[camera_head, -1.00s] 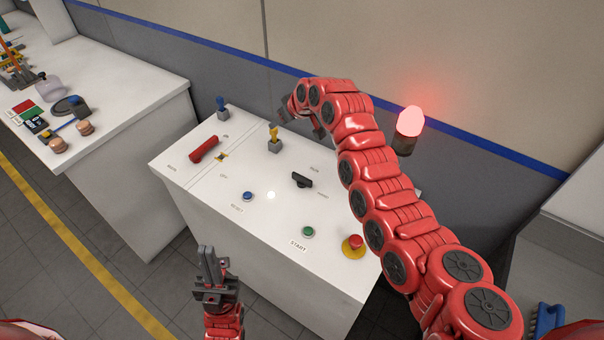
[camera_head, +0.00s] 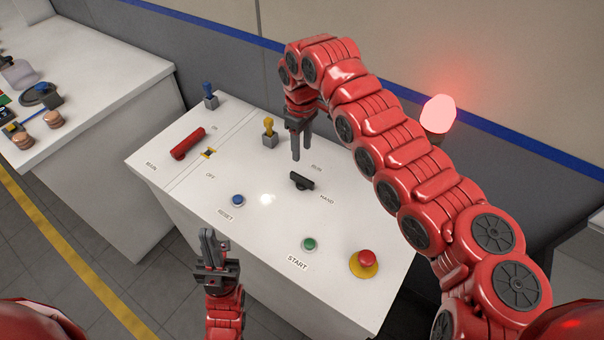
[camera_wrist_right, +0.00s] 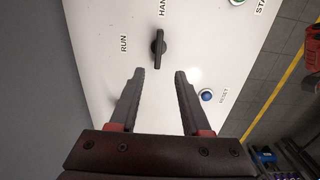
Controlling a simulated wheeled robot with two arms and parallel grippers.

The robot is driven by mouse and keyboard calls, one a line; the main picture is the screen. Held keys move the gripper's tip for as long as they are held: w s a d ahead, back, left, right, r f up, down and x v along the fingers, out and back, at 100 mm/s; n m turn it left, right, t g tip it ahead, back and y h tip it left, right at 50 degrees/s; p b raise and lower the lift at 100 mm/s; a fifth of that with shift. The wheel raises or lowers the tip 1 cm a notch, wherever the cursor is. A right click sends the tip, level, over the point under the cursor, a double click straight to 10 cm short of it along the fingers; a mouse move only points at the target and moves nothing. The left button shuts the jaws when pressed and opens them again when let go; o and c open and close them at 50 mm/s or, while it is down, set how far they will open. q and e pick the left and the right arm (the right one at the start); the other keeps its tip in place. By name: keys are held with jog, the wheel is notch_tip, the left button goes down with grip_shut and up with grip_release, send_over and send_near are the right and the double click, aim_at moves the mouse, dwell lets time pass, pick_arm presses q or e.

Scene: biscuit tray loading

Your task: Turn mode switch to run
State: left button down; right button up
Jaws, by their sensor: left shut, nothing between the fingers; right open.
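The black mode switch (camera_head: 302,181) is on the white panel top (camera_head: 230,165), between the RUN label behind it and the HAND label to its right. Its handle lies toward HAND. My right gripper (camera_head: 302,157) points down above the panel, just behind the switch. In the right wrist view the switch (camera_wrist_right: 158,48) lies ahead, centred between the open, empty fingertips (camera_wrist_right: 158,72) and apart from them. My left gripper (camera_head: 209,234) is shut and empty, near the panel's front edge.
A red MAIN handle (camera_head: 188,143), a yellow-topped lever (camera_head: 269,132), a blue-topped lever (camera_head: 210,96), a blue RESET button (camera_head: 237,200), a green START button (camera_head: 309,244) and a red emergency button (camera_head: 365,262) stand on the panel. A lamp (camera_head: 438,115) glows red behind it.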

aim_at(302, 177)
notch_tip(302, 177, down, 12)
jog(key=p, duration=0.3)
jog(key=shift+w, duration=0.1)
jog(key=shift+d+f, duration=0.1)
jog(key=shift+f, duration=0.4)
jog(key=shift+c, duration=0.3)
grip_shut()
